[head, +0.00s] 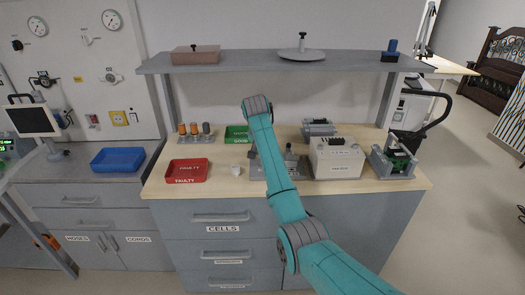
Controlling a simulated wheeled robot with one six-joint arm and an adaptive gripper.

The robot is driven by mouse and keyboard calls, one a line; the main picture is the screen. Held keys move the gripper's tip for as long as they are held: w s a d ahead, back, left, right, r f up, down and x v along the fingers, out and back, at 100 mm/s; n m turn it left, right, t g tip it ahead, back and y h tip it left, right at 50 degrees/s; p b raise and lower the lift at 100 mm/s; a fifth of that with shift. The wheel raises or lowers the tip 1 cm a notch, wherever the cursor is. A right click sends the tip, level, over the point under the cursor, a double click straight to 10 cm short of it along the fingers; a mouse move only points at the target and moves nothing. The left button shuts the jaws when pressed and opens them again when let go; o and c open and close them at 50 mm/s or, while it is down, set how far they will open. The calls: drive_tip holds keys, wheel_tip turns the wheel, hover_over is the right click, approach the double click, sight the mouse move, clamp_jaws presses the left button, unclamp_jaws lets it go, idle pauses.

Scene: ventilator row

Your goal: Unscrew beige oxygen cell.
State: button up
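I cannot pick out a beige oxygen cell with certainty. A small pale cup-like piece (236,168) stands on the bench right of the red tray. Several cells, orange and grey, stand in a rack (196,139) at the back left of the bench. A grey device (297,166) with a dark upright part sits mid-bench, partly hidden behind my teal arm. A beige box (337,163) with dark fittings on top stands to its right. My arm rises to a grey wrist joint above the bench. My gripper's fingers do not show; the arm hides whatever lies behind it.
A red tray (187,180) marked FAULTY lies front left, a green tray (236,141) behind. A grey device (394,162) with a green board stands at the right end, another grey unit (319,129) at the back. A shelf (345,62) overhangs the bench. A blue tray (118,170) sits left.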

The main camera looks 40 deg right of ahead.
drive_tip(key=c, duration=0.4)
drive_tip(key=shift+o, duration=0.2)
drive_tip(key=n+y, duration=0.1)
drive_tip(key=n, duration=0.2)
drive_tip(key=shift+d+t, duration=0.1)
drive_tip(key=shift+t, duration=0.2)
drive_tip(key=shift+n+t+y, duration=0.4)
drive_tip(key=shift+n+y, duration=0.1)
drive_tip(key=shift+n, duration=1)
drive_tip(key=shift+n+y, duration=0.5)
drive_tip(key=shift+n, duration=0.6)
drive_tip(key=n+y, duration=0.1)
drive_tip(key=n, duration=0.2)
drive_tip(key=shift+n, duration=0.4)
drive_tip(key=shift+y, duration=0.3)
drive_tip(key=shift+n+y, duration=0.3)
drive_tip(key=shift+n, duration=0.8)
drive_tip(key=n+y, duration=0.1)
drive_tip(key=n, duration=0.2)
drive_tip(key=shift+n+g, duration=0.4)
